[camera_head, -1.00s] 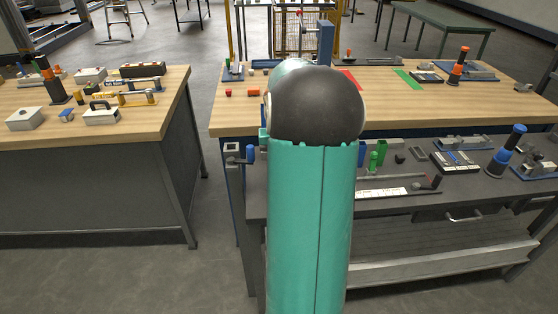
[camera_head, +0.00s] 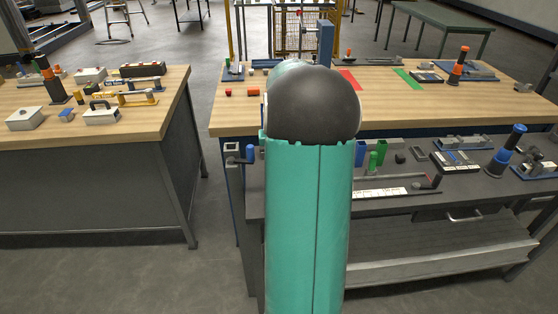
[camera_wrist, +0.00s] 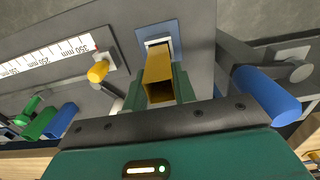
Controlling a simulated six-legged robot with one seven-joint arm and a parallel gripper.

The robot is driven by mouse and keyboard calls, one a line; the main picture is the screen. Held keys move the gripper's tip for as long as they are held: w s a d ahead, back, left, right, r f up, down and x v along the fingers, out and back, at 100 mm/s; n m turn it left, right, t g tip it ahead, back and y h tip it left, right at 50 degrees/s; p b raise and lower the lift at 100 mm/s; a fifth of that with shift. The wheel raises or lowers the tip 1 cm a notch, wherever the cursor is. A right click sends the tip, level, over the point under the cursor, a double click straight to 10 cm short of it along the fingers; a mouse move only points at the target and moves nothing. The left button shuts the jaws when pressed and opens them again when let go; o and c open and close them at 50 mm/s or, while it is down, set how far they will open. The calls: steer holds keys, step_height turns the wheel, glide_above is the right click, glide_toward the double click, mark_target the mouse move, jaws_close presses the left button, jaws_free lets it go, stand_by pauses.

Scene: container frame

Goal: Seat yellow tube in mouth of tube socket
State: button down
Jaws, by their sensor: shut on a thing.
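The yellow tube (camera_wrist: 160,72) is a square hollow tube, seen in the wrist view. My gripper (camera_wrist: 157,91) has its green fingers on either side of the tube and is shut on it. The near open end of the tube faces the wrist camera. Its far end meets the pale square rim of the tube socket (camera_wrist: 170,27), which has a blue plate around it. I cannot tell whether the tube end is inside the mouth or only against it. In the head view my arm hides the gripper, tube and socket.
In the wrist view a blue cylinder handle (camera_wrist: 268,95) stands close on the right. A small yellow knob (camera_wrist: 97,71) and a ruler (camera_wrist: 45,56) are on the left. In the head view a wooden bench (camera_head: 420,112) stands above the grey shelf (camera_head: 440,190).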

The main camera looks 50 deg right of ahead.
steer(key=shift+f, duration=1.95)
steer(key=c, duration=1.1)
jaws_free()
steer(key=shift+o, duration=0.2)
steer(key=shift+r, duration=0.15)
step_height(320, 180, up, 14)
steer(key=shift+f, duration=0.2)
